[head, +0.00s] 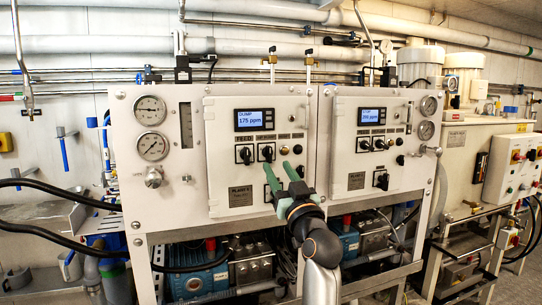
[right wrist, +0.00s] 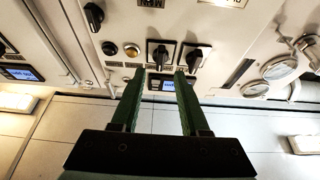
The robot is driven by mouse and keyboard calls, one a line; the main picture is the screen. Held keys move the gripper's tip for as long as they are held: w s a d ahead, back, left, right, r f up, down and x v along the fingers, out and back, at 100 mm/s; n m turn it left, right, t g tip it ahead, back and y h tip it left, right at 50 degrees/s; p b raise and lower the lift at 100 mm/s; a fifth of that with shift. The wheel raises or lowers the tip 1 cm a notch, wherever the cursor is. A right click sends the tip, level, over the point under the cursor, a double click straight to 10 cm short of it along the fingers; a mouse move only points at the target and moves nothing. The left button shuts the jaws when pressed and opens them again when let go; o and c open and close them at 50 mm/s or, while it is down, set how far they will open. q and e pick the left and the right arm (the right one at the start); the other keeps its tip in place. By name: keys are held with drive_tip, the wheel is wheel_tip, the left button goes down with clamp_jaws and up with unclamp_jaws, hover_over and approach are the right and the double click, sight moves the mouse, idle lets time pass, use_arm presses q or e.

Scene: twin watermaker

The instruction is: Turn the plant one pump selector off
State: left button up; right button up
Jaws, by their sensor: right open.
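The left control panel (head: 220,180) has a lit display (head: 254,120) reading 175 ppm and a plate that seems to read PLANT 1. Below the display are two black rotary selectors: one under the word FEED (head: 245,155) and a second one (head: 267,153) to its right, whose label is too small to read. In the right wrist view, upside down, this second selector (right wrist: 160,54) lies just beyond the gap between my fingertips, its handle roughly upright. The feed selector (right wrist: 193,58) is beside it. My right gripper (head: 278,169) is open and empty, its green fingers pointing at the panel. My left gripper is out of view.
Indicator buttons (head: 284,150) sit right of the second selector. A similar panel (head: 365,150) with its own selectors stands to the right. Gauges (head: 152,146) are on the left. Pumps (head: 197,282) and hoses are below the panels. The space before the panel is clear.

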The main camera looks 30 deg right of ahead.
sight(270, 155)
drive_tip(key=shift+x, duration=2.85)
drive_tip(key=shift+c, duration=0.3)
clamp_jaws()
